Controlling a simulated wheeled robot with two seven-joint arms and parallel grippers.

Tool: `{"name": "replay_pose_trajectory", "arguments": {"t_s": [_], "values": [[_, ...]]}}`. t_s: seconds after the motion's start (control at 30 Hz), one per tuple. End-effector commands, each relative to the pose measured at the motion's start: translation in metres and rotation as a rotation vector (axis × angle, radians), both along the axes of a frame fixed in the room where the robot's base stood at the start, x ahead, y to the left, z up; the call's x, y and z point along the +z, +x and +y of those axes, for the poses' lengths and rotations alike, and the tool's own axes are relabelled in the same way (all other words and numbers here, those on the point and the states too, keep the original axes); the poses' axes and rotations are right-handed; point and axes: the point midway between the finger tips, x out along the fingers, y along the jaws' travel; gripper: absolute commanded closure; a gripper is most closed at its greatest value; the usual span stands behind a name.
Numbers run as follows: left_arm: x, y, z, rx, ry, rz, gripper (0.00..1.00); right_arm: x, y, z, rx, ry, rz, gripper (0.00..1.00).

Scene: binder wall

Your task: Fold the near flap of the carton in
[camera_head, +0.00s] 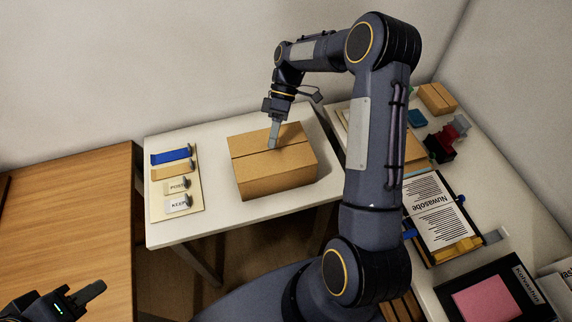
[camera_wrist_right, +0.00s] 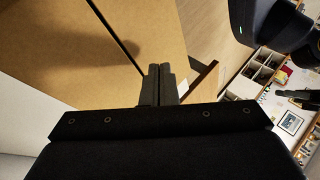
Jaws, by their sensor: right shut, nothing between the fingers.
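The brown cardboard carton (camera_head: 275,178) stands on the white table. Its top looks closed, with a dark seam running across between the far part and the near flap (camera_head: 290,160), which lies about level. My right gripper (camera_head: 273,146) points down at the carton top close to the seam, its fingers shut and empty. I cannot tell whether the tips touch the cardboard. In the right wrist view the shut fingers (camera_wrist_right: 158,84) are in front of the carton top (camera_wrist_right: 140,40), with the seam to their left. My left gripper (camera_head: 88,294) is low at the left, away from the carton; its finger opening is unclear.
A board (camera_head: 176,205) with blue, orange and labelled tabs lies left of the carton. A wooden desk (camera_head: 75,215) is further left. The right-hand table holds a paper sheet (camera_head: 438,210), a pink pad (camera_head: 487,298) and a small box (camera_head: 437,98). My right arm hides part of it.

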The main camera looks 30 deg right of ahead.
Motion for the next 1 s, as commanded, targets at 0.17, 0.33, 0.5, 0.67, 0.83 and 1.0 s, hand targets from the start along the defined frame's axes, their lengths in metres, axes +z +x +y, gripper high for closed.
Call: {"name": "replay_pose_trajectory", "arguments": {"t_s": [0.17, 0.33, 0.5, 0.67, 0.83, 1.0], "values": [[-0.0081, 0.0000, -0.0001, 0.000, 0.000, 0.000, 0.64, -0.0087, 0.0022, -0.0005, -0.001, 0.001, 0.000, 1.00], [-0.0105, 0.0000, 0.0000, 0.000, 0.000, 0.000, 0.64, -0.0114, 0.0029, -0.0008, -0.001, 0.000, -0.001, 1.00], [-0.0111, 0.0000, 0.0000, 0.000, 0.000, 0.000, 0.64, -0.0121, 0.0031, -0.0009, -0.001, 0.000, -0.001, 1.00], [-0.0110, 0.0000, 0.0000, 0.000, 0.000, 0.000, 0.64, -0.0120, 0.0031, -0.0009, -0.001, 0.000, -0.001, 1.00], [-0.0110, 0.0000, 0.0000, 0.000, 0.000, 0.000, 0.64, -0.0119, 0.0031, -0.0008, -0.001, 0.000, -0.001, 1.00], [-0.0121, 0.0000, 0.0000, 0.000, 0.000, 0.000, 0.64, -0.0129, 0.0021, -0.0005, -0.001, -0.001, -0.002, 1.00]]}}
